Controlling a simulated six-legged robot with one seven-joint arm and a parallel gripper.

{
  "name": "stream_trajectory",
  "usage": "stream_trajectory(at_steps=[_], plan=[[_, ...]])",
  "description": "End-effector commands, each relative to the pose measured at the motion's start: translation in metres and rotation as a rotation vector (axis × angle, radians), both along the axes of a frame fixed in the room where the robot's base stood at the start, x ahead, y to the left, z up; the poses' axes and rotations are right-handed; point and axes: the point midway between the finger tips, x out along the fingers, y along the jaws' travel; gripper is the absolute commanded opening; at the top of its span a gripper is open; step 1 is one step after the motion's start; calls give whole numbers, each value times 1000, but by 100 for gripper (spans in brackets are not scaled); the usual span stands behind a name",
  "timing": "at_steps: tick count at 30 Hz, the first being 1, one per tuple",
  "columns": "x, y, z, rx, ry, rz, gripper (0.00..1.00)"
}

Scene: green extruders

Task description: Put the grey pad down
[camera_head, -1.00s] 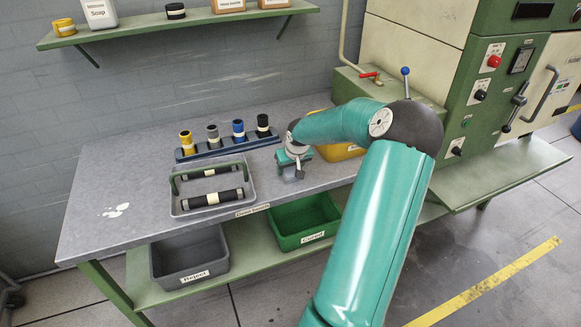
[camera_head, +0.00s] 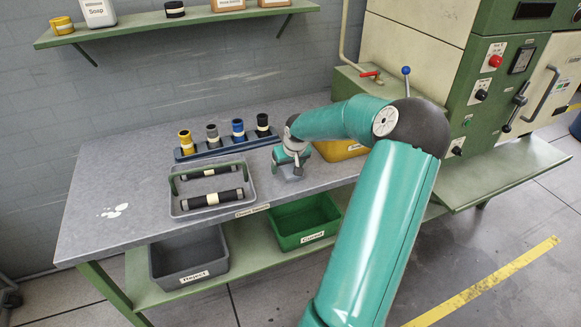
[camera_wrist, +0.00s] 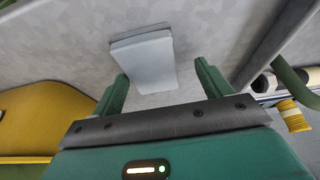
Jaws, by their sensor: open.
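The grey pad (camera_head: 291,175) rests on the bench near its front edge, right of the tray. In the wrist view the pad (camera_wrist: 143,62) is a pale grey block, with its near end between the two green fingertips. My gripper (camera_head: 287,158) is just above the pad in the head view. In the wrist view my gripper (camera_wrist: 161,74) is open, with a gap on either side of the pad. The pad's underside is hidden.
A grey tray (camera_head: 176,212) with dark rollers sits left of the pad. Behind is a blue rack (camera_head: 220,148) with several coloured rollers. A yellow bin (camera_head: 345,151) stands to the right, partly behind my arm. Green (camera_head: 286,228) and grey (camera_head: 187,262) bins sit below the bench.

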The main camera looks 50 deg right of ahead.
Motion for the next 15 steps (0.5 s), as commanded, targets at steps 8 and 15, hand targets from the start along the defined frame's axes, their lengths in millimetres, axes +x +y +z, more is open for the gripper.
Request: stream_trajectory(at_steps=[8, 15], plan=[[-24, 6, 62, -12, 1, -10, 78], [-36, 13, 93, -11, 2, -10, 78]])
